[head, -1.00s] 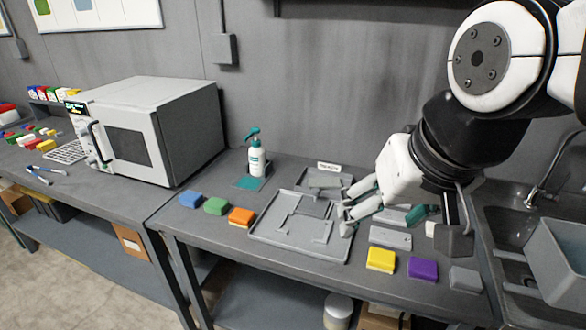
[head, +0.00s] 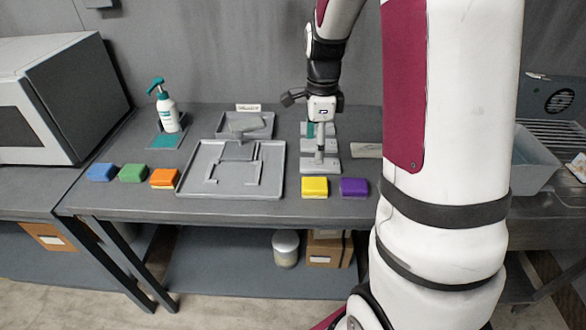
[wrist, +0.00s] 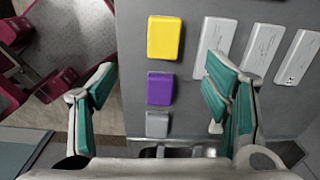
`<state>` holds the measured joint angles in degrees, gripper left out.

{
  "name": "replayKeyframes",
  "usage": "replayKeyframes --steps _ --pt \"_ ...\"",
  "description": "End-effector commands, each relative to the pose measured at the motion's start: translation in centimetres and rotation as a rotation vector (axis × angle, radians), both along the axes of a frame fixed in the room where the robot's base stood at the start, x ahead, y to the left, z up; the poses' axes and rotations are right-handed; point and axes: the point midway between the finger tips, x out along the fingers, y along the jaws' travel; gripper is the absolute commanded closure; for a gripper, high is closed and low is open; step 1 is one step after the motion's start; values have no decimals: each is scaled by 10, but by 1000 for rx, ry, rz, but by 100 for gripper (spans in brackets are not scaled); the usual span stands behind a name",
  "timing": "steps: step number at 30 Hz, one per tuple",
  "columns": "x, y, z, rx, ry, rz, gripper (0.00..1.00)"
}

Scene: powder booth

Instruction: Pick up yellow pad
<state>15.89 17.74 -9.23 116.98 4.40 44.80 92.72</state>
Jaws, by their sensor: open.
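The yellow pad (head: 315,187) lies flat near the front edge of the table, right of the grey tray and left of the purple pad (head: 354,187). In the wrist view the yellow pad (wrist: 164,39) shows at the top middle, beyond my fingertips and roughly between their lines. My gripper (wrist: 160,85) is open and empty, with its teal-lined fingers wide apart. In the head view my gripper (head: 318,150) hangs above the grey plates behind the yellow pad; its fingers are partly hard to make out there.
Blue (head: 101,172), green (head: 133,172) and orange (head: 164,178) pads lie left of the grey tray (head: 190,190). Pale plates (wrist: 257,48) lie beside the yellow pad. A pump bottle (head: 167,110) stands at the back left.

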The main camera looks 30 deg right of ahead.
Motion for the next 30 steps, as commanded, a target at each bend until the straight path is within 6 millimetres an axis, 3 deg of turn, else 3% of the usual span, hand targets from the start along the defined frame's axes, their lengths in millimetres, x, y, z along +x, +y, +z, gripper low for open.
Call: replayKeyframes --steps 7,18,26,30 --pt "1 -8 -25 3 19 -69 30" --pt "0 -8 -88 3 19 -65 30" --pt "1 -9 -103 2 16 -64 30" --pt "-1 -13 -121 3 19 -64 30"
